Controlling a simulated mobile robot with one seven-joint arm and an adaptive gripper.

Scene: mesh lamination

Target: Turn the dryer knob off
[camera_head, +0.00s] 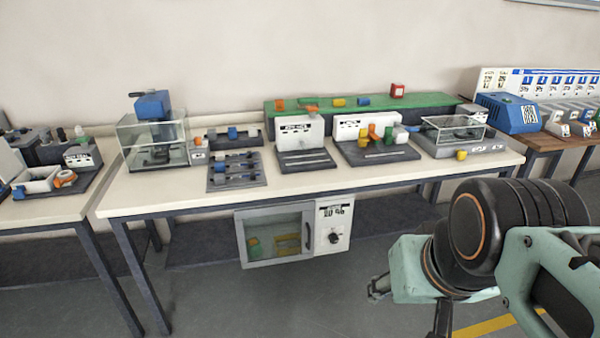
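The dryer (290,235) is a white box with a glass door, hanging under the middle table. Its control panel (334,212) is on the right, with a label at the top. The dark round dryer knob (334,238) sits on the panel below the label. The knob's exact setting is too small to read. My gripper (379,287) shows only in part, to the right of and lower than the knob in the picture, apart from the dryer. My arm hides much of it, so I cannot tell whether it is open or shut.
The white middle table (330,181) stands above the dryer and carries several lab devices. A dark low shelf (205,236) lies behind the dryer. Table legs (138,278) stand to the left. The grey floor (260,300) in front of the dryer is clear.

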